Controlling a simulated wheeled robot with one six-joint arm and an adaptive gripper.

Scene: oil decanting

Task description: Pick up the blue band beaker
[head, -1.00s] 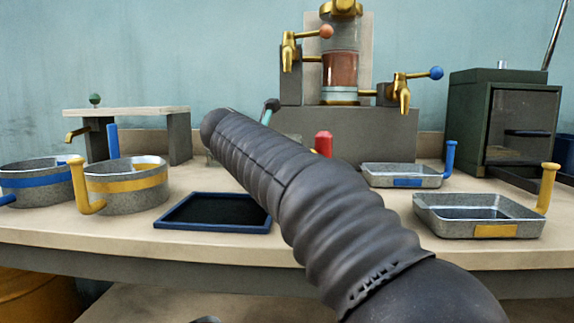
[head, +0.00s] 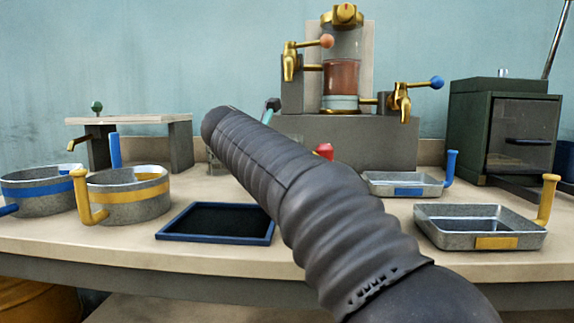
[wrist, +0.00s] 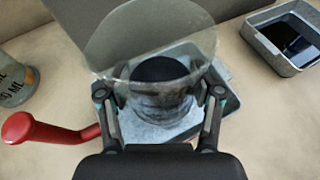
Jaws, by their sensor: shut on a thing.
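My gripper (wrist: 162,98) is shut on a clear glass beaker (wrist: 150,38), seen from above in the wrist view with its round rim toward the camera. Its fingers press on both sides of the beaker. The inside looks dark low down, and no band colour can be made out. In the head view my dark ribbed arm hides the gripper and the held beaker. Whether the beaker is clear of the surface below cannot be told.
Another marked beaker (wrist: 15,82) and a red handle (wrist: 48,130) are left in the wrist view. A metal pan (wrist: 270,48) is at upper right. In the head view, blue-band (head: 38,194) and yellow-band (head: 130,205) pots and a blue-rimmed tray (head: 214,240) stand left.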

